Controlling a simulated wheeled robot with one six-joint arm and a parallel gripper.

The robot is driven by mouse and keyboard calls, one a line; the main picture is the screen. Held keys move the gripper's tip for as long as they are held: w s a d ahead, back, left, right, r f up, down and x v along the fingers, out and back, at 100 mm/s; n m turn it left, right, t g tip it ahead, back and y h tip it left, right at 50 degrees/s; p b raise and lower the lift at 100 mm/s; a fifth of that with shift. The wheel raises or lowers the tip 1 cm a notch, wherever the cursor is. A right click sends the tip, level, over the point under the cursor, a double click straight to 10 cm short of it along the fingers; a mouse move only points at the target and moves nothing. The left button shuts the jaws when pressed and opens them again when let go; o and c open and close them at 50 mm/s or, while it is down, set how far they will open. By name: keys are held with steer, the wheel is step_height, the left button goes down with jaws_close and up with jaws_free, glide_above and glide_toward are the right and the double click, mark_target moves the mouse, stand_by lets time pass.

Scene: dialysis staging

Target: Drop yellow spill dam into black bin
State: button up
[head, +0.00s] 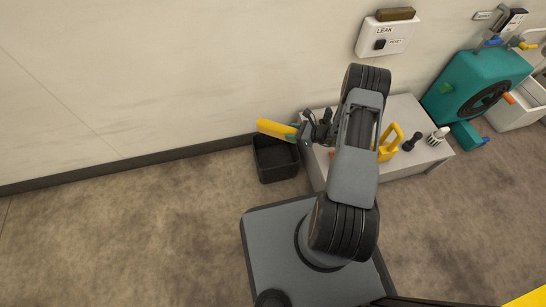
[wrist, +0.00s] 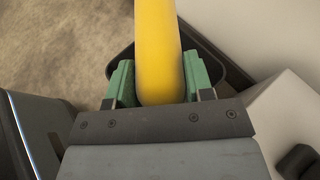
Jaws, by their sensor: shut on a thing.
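The yellow spill dam (head: 276,129) is a rounded yellow bar in the head view. It sticks out to the left from my gripper (head: 301,133), over the black bin. In the wrist view the spill dam (wrist: 157,50) runs up the middle between the green fingertips of my gripper (wrist: 158,85), which is shut on it. The black bin (head: 279,172) stands open on the floor against the wall, left of the white table. In the wrist view the bin's dark rim (wrist: 208,58) shows behind and below the spill dam. The bin's inside is partly hidden.
A low white table (head: 432,156) stands right of the bin. It bears a yellow looped object (head: 390,142), a dark object (head: 411,141) and a white ribbed piece (head: 438,136). A teal machine (head: 478,84) stands further right. A LEAK box (head: 386,37) hangs on the wall. Floor at left is clear.

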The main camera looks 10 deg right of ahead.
steer(key=shift+f+b, duration=1.95)
steer(key=shift+f, duration=0.95)
steer(key=o, duration=1)
steer(key=shift+r, duration=0.15)
steer(key=shift+r+p, duration=0.25)
steer(key=shift+p, duration=0.1)
step_height(320, 180, up, 3)
steer(key=shift+p, duration=1.1)
steer(key=s+r+p, duration=0.2)
steer(key=s+r, duration=0.1)
steer(key=s, duration=0.1)
steer(key=s+a+r+p, duration=0.1)
steer(key=s+r+p, duration=0.1)
steer(key=s, duration=0.3)
steer(key=s+r+p, duration=0.2)
steer(key=s+r, duration=0.2)
steer(key=s, duration=0.1)
steer(key=shift+a+r+p, duration=0.15)
steer(key=shift+a+p, duration=0.1)
steer(key=shift+p, duration=0.1)
